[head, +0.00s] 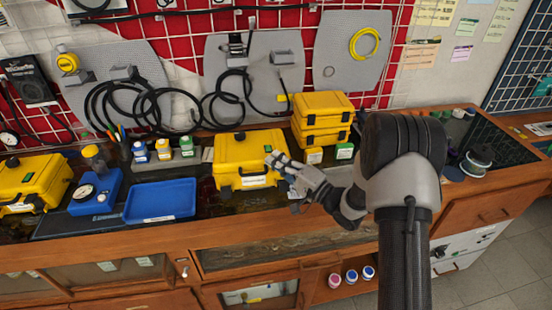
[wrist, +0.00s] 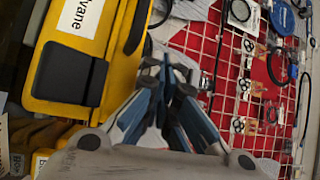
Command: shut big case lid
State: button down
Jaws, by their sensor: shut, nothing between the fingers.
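The big yellow case (head: 232,150) stands on the bench in the middle of the head view. Its lid looks down on the body; I cannot tell whether it is fully closed. My gripper (head: 271,160) is shut and empty, at the right part of the case's front. In the head view it overlaps the case, and contact cannot be made out. In the wrist view a yellow case (wrist: 113,58) with a black latch and a white label fills the left side. The gripper (wrist: 166,72) shows there with its blue-grey fingers together, just right of the case.
A blue tray (head: 160,201) lies left of the big case, near a blue gauge box (head: 96,192). Another yellow case (head: 35,180) stands far left. Cables hang behind.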

dwell(0.3)
jog(key=v, duration=1.2)
jog(key=w+d+r+n+h, duration=0.4)
jog(key=w+r+h, duration=0.1)
jog(key=r+h, duration=0.25)
jog(key=s+d+r+g+h, duration=0.2)
jog(key=s+d+r+h, duration=0.1)
jog(key=s+r+h, duration=0.25)
jog(key=s+a+n+g, duration=0.2)
jog(key=s+a+g, duration=0.1)
jog(key=s, duration=1.1)
jog(key=s+a+n+g, duration=0.2)
jog(key=s+a+g, duration=0.2)
jog(key=s, duration=1.1)
jog(key=shift+s, duration=0.3)
jog(key=shift+f, duration=0.15)
